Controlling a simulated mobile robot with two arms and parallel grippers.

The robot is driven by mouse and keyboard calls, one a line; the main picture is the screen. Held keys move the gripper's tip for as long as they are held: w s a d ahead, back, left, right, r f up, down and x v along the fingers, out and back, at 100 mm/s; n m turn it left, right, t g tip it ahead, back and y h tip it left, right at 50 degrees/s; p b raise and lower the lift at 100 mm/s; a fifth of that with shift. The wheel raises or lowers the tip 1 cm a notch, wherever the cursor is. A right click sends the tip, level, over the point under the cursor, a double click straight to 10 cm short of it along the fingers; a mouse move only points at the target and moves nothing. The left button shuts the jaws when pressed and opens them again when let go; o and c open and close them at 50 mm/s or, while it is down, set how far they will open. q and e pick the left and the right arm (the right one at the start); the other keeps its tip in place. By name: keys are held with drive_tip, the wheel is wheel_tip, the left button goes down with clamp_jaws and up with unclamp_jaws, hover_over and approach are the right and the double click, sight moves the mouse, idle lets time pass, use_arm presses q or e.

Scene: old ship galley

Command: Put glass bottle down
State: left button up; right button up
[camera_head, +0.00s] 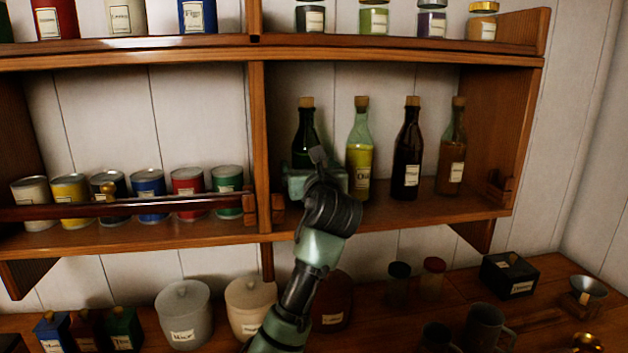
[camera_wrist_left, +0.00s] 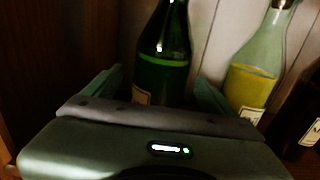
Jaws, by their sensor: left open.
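A dark green glass bottle (camera_head: 306,128) with a cork stands upright on the middle shelf, in the right compartment near the divider. It also shows in the left wrist view (camera_wrist_left: 164,55), between the two fingers. My left gripper (camera_head: 316,180) is in front of the bottle's lower part and hides it in the head view. In the wrist view the left gripper (camera_wrist_left: 160,80) is open, with one finger on each side of the bottle. Whether a finger touches the glass I cannot tell. My right gripper is not in view.
A pale green bottle with yellow oil (camera_head: 360,150) stands close to the right of my left gripper. A dark bottle (camera_head: 407,150) and a brown bottle (camera_head: 452,150) stand farther right. The wooden divider (camera_head: 258,130) is close on the left. Jars and mugs stand on the counter below.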

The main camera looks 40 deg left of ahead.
use_arm(q)
drive_tip(key=b+v, duration=0.1)
drive_tip(key=v, duration=0.8)
drive_tip(key=shift+d+b, duration=0.2)
drive_tip(key=shift+b, duration=0.15)
idle(0.8)
